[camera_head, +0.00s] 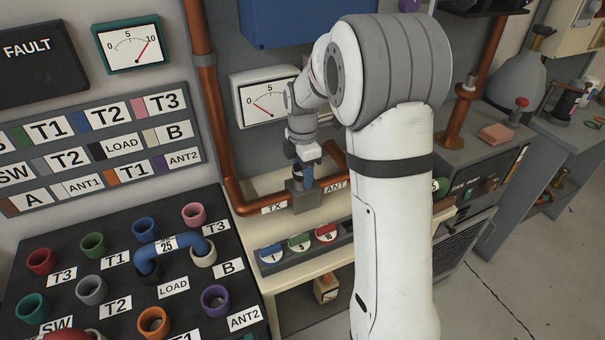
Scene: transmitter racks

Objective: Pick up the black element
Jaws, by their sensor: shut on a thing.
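My gripper (306,168) points down over the grey block (304,197) in the copper line between the TX and ANT labels. It is shut on a small element at the top of this block. The jaws hide most of the element, and its colour is hard to tell; a dark and blue part shows around the fingertips. I cannot tell whether it is still seated in the block. In the rack below, a blue element marked 1 (271,253), a green one marked 5 (300,242) and a red one marked 10 (326,232) sit in a row.
Copper pipes (213,110) run beside and behind the block. A white meter (263,101) hangs behind my gripper. A patch panel with coloured sockets and a blue U-link (168,246) stands at left. My arm hides the rack's right part.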

